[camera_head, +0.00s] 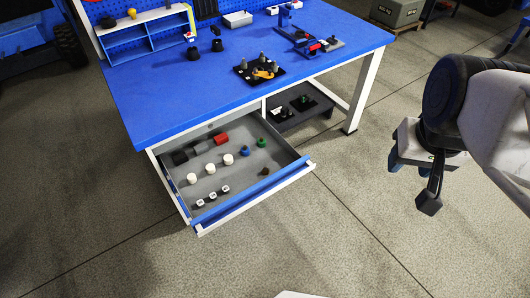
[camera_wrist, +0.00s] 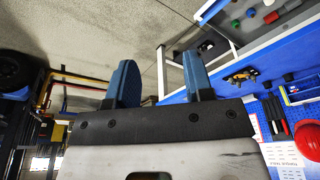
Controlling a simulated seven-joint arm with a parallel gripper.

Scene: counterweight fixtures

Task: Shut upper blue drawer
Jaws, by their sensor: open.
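The drawer (camera_head: 262,193) under the blue workbench is pulled well out, with a blue strip along its white front edge. It holds white, green, blue and black knob-like pieces and a red-and-black tool. In the wrist view, part of the open drawer (camera_wrist: 245,22) shows at the top right. My gripper (camera_head: 428,200) is at the right in the head view, apart from the drawer and well to its right. In the wrist view, the two blue fingers of my gripper (camera_wrist: 160,82) stand apart with nothing between them. No second drawer shows clearly.
The blue workbench (camera_head: 180,100) carries a shelf rack (camera_head: 145,35), a black tray of small parts (camera_head: 258,72) and a blue fixture (camera_head: 310,42). A dark lower shelf (camera_head: 295,110) sits beside the drawer. The floor (camera_head: 340,220) between drawer and gripper is clear.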

